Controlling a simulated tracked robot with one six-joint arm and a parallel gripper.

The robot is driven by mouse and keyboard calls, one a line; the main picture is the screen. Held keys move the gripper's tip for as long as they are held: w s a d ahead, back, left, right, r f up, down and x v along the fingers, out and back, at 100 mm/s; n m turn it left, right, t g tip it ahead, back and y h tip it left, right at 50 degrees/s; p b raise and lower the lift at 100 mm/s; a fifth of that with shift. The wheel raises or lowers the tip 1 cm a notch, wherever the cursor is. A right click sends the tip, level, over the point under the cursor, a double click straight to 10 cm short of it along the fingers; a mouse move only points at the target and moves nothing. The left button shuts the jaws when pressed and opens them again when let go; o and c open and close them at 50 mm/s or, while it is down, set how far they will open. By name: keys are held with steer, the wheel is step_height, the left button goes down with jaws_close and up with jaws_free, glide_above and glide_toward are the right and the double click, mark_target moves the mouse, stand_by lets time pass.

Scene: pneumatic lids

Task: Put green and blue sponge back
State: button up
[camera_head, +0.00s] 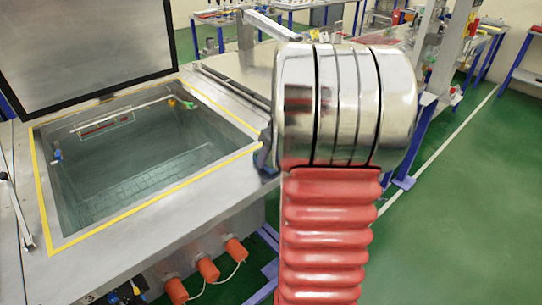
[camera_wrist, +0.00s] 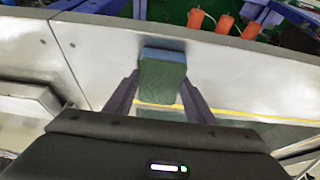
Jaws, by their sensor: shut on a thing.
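In the wrist view, my gripper (camera_wrist: 163,88) is shut on the green and blue sponge (camera_wrist: 162,80). The sponge sits between the two dark fingers, its green face towards the camera and a blue layer along its far edge. Behind it lie the steel top of a tank unit and a yellow-edged opening. In the head view my shiny metal arm link and red ribbed sleeve fill the middle. The gripper and the sponge are hidden there.
The open tank (camera_head: 145,150) has a yellow rim and a raised lid (camera_head: 80,45) behind it. Orange plugs (camera_head: 208,268) stick out of its front side. Benches with equipment stand at the back. The green floor (camera_head: 460,220) at right is clear.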

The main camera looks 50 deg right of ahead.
steer(key=o, duration=1)
steer(key=v, duration=1.2)
